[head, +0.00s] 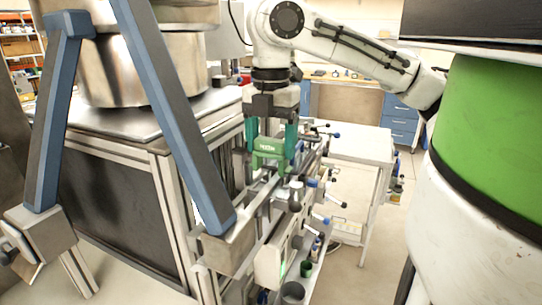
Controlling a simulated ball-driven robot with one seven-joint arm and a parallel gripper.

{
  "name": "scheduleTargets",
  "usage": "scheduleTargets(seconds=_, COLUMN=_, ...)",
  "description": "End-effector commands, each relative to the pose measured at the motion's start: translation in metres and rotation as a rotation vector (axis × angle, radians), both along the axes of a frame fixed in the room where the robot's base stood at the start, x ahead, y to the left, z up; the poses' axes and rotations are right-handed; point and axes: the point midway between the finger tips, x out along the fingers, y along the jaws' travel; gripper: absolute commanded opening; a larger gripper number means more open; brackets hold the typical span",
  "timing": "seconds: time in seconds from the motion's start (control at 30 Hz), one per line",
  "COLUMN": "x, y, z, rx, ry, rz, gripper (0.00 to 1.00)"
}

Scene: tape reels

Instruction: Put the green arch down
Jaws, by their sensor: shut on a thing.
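The green arch (268,147) is a small light-green piece with a raised arched shape and faint lettering on its front. It shows in the middle of the head view. My gripper (272,150) points down with dark teal fingers on the left and right of the arch, and it is shut on it. The arch appears level. It is in front of and over the narrow metal rail and fittings of the bench; whether its underside touches anything cannot be told.
A metal-framed machine with a steel drum (145,70) stands at left, with a blue-edged frame leg (180,120) in front. Several valves and knobs crowd the rail (290,195). A white table (360,147) stands behind right. A large green-banded drum (490,135) fills the right.

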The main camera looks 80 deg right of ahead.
Motion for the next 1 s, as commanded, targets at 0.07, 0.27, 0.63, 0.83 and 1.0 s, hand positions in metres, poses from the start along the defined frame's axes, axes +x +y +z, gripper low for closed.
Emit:
scheduleTargets(seconds=0.07, x=-0.001, y=-0.002, z=-0.012, rx=0.001, ry=0.004, rz=-0.002, gripper=0.40)
scheduleTargets(seconds=0.27, x=0.000, y=-0.002, z=-0.032, rx=-0.001, ry=0.001, rz=-0.001, gripper=0.40)
scheduleTargets(seconds=0.63, x=0.000, y=-0.002, z=-0.036, rx=0.001, ry=0.000, rz=0.000, gripper=0.40)
scheduleTargets(seconds=0.83, x=0.000, y=-0.001, z=-0.041, rx=0.000, ry=0.001, rz=0.000, gripper=0.40)
scheduleTargets(seconds=1.0, x=0.000, y=-0.002, z=-0.045, rx=0.001, ry=0.000, rz=0.000, gripper=0.40)
